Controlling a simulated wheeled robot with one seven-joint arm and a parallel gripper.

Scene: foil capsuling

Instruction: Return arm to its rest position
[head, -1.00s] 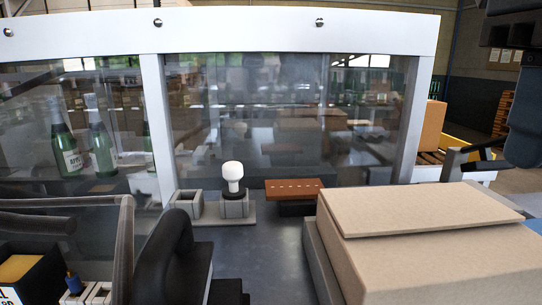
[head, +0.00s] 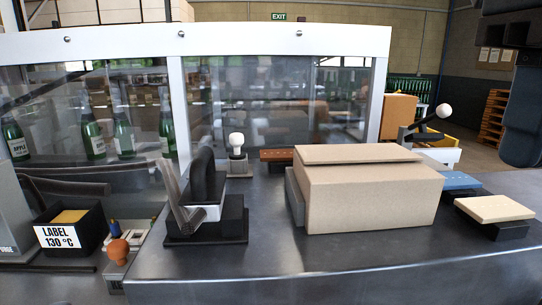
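Dark parts of my arm (head: 523,110) hang at the right edge of the head view, to the right of the workbench and apart from everything on it. My gripper is out of the picture, so its fingers and anything in them are hidden.
A closed cardboard box (head: 365,195) fills the middle of the metal workbench (head: 330,270). A black-handled device (head: 207,200) stands left of it, a black label bin (head: 70,232) farther left. A pale pad (head: 494,208) lies right. Bottles (head: 92,128) show at the clear screen.

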